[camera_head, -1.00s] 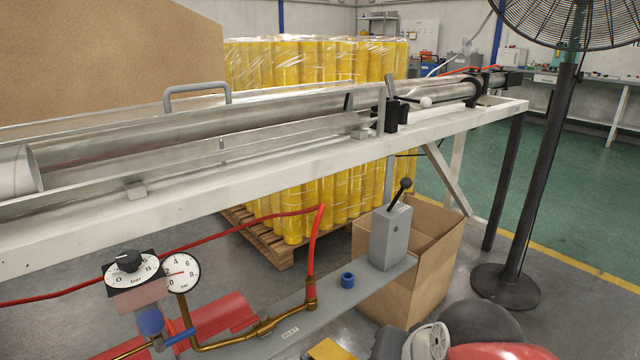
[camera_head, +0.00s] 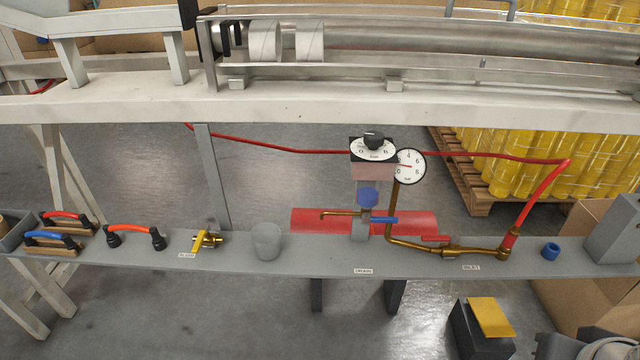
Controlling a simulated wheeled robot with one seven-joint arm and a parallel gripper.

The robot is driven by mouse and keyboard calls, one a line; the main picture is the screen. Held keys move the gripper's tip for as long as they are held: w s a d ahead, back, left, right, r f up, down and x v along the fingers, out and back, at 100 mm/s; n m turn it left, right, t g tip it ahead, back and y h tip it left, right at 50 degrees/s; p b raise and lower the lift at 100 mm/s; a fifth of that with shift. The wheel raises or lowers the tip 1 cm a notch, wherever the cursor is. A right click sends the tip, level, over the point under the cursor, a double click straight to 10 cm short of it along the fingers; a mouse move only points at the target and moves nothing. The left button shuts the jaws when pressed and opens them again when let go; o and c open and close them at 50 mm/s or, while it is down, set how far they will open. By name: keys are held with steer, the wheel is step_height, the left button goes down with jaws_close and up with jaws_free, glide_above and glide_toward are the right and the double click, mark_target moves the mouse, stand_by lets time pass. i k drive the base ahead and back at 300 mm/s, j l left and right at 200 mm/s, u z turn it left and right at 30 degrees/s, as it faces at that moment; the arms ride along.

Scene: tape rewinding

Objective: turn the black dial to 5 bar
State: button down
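The black dial (camera_head: 373,140) sits on top of a small regulator box in the middle of the head view, below the white machine frame. A white round scale plate (camera_head: 372,154) lies around its base, with a 0 at left and an 8 at right; the dial's exact setting is too small to read. A white pressure gauge (camera_head: 409,166) with a red needle stands just right of it; the needle lies left of centre, its value unclear. My gripper is not in view.
A red hose (camera_head: 480,156) runs behind the gauge.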

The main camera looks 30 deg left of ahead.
mark_target(373, 139)
steer(key=u, duration=1.15)
